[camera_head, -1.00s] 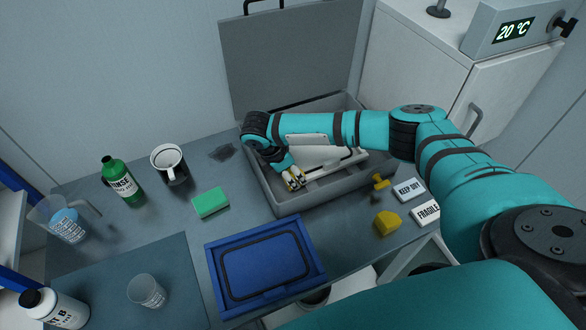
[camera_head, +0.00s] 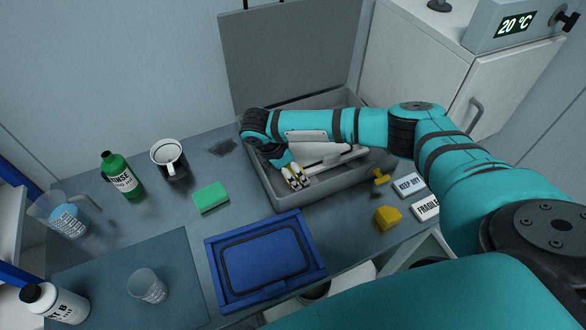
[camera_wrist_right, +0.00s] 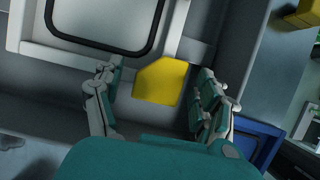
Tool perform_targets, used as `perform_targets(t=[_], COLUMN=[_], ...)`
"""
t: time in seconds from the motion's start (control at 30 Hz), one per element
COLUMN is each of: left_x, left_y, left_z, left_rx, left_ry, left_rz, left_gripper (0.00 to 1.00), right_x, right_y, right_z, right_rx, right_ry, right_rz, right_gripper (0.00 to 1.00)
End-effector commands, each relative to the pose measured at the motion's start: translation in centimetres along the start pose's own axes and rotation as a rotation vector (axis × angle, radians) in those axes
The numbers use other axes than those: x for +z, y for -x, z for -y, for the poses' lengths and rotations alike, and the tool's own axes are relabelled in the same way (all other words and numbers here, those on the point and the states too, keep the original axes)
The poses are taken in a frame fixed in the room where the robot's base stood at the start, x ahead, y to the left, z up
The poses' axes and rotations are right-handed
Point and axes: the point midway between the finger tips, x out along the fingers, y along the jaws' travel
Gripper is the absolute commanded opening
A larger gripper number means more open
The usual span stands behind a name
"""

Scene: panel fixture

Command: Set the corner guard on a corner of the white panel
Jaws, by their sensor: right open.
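The white panel (camera_head: 352,155) lies inside the open grey case, mostly hidden behind my right arm in the head view. Its face with a black loop shows in the right wrist view (camera_wrist_right: 105,18). The yellow corner guard (camera_wrist_right: 162,84) is at the panel's near corner in that view and covers it; I cannot tell how fully it sits. My right gripper (camera_head: 297,178) is open, with one finger on each side of the guard and gaps visible between. The guard is hardly visible in the head view. My left gripper is not in view.
The grey case (camera_head: 322,199) has walls around the panel and a raised lid behind. Yellow pieces (camera_head: 387,218) and labelled blocks (camera_head: 408,185) lie right.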

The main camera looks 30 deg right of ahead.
Motion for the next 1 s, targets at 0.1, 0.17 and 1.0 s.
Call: perform_targets(t=[0.1, 0.17, 1.0], left_x=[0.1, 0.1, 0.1], left_y=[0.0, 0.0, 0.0], left_z=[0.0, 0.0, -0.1], left_rx=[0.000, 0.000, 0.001], left_ry=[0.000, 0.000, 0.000], left_rz=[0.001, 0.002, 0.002], left_gripper=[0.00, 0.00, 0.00], right_x=[-0.1, -0.1, 0.0], right_y=[1.5, 2.7, 11.7], right_z=[-0.1, -0.1, 0.0], right_rx=[0.003, 0.004, 0.000], right_ry=[0.001, 0.002, 0.001], right_rz=[-0.003, -0.004, -0.001], right_gripper=[0.74, 0.74, 0.74])
